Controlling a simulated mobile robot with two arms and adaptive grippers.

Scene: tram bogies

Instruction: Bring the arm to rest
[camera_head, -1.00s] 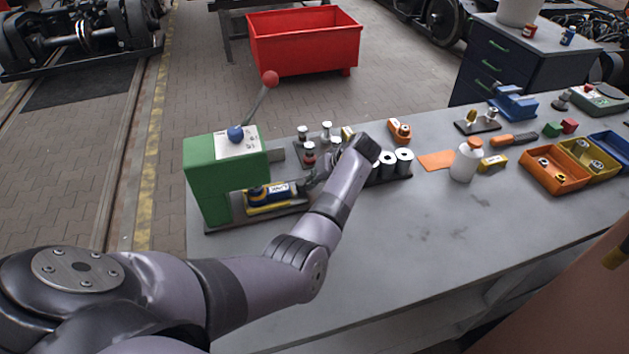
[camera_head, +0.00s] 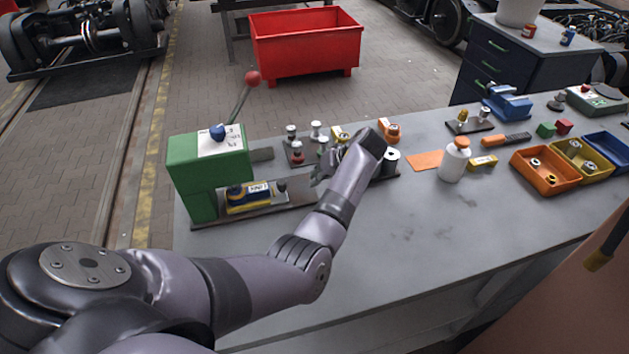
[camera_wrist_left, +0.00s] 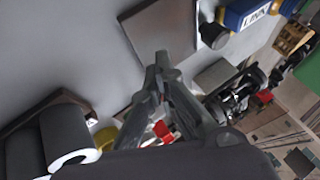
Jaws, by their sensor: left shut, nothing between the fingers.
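My left arm reaches in from the left of the head view, over the workbench (camera_head: 400,235). Its gripper (camera_head: 318,178) is shut and empty, above the bench just right of the green lever press (camera_head: 193,180). In the left wrist view the shut fingers (camera_wrist_left: 162,62) show in the middle with nothing between them. A blue and yellow part (camera_head: 248,195) with a label lies in the press, clear of the fingers; it also shows in the left wrist view (camera_wrist_left: 246,12). My right gripper is not in view.
A white bottle (camera_head: 454,163) and an orange bin (camera_head: 546,172) stand farther right. The front bench is clear.

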